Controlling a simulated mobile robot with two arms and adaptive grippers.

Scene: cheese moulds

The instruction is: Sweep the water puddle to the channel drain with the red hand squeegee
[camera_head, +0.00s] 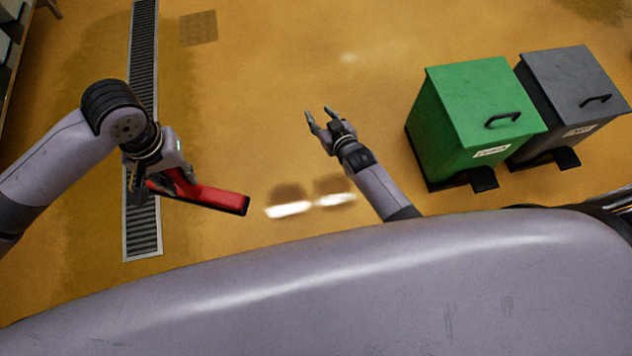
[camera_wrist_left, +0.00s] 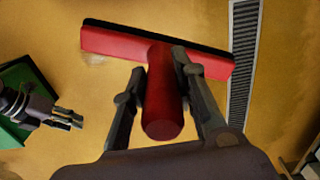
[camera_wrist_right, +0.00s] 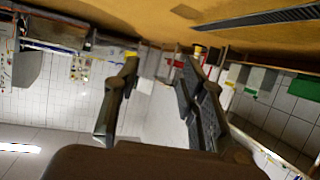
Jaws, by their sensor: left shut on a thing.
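The red hand squeegee (camera_head: 215,197) is held above the floor, just right of the channel drain (camera_head: 143,230) in the head view. My left gripper (camera_wrist_left: 156,80) is shut on its red handle. In the left wrist view the squeegee head (camera_wrist_left: 110,41) lies crosswise beyond the fingers, its right end close to the drain (camera_wrist_left: 243,60) in the picture. My right gripper (camera_head: 319,122) is open and empty over the floor. No clear puddle outline shows; darker patches with bright glints (camera_head: 289,209) lie right of the squeegee and may be wet floor or reflections.
A green bin (camera_head: 470,95) and a grey bin (camera_head: 570,80), both lidded, stand at the right. A small square floor grate (camera_head: 198,28) lies right of the drain's far end. Shelving (camera_head: 12,45) stands at the far left. The ochre floor between drain and bins is clear.

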